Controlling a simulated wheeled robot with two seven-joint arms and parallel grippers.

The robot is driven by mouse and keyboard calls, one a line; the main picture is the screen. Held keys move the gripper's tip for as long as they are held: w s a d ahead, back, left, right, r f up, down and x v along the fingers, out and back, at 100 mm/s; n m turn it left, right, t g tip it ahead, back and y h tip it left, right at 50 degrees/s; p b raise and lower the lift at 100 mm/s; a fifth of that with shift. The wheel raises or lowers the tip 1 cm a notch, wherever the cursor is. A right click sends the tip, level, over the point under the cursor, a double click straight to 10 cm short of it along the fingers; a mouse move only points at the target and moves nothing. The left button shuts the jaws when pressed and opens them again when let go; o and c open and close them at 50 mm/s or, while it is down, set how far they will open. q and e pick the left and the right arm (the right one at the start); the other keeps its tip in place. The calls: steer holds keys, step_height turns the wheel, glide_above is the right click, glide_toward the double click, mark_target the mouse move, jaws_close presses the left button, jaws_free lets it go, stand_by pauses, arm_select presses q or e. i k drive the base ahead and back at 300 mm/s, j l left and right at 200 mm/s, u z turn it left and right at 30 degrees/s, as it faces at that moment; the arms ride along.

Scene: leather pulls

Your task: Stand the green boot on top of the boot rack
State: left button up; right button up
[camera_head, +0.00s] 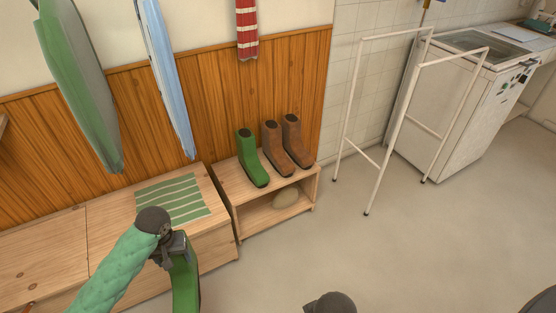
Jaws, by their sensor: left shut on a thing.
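My left gripper (180,253) is shut on a green boot (186,288), which hangs below it in front of the bench, its lower part cut off by the bottom edge. The wooden boot rack (268,222) stands against the panelled wall, to the right of and beyond the gripper. On its top stand another green boot (252,162) at the left and two brown boots (275,150) to its right. My right gripper cannot be made out.
A wooden bench (110,229) with a green striped mat (172,200) adjoins the rack's left side. A roundish pale object (285,198) lies on the rack's lower shelf. A white metal frame (400,105) stands right of the rack. The floor in front is clear.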

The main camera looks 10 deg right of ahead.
mark_target(233, 178)
steer(key=i+l, duration=0.1)
steer(key=l, duration=0.3)
steer(key=i+l, duration=0.15)
steer(key=l, duration=0.3)
steer(key=i+l, duration=0.1)
steer(key=l, duration=0.3)
steer(key=i+l, duration=0.1)
steer(key=l, duration=0.35)
steer(key=i+l+u, duration=0.15)
steer(key=i+l, duration=0.15)
steer(key=i+l+u, duration=0.2)
steer(key=l, duration=0.2)
steer(key=i+l+u, duration=0.15)
steer(key=i+l, duration=0.15)
steer(key=i+l+u, duration=0.7)
steer(key=i+l, duration=0.15)
steer(key=l, duration=0.15)
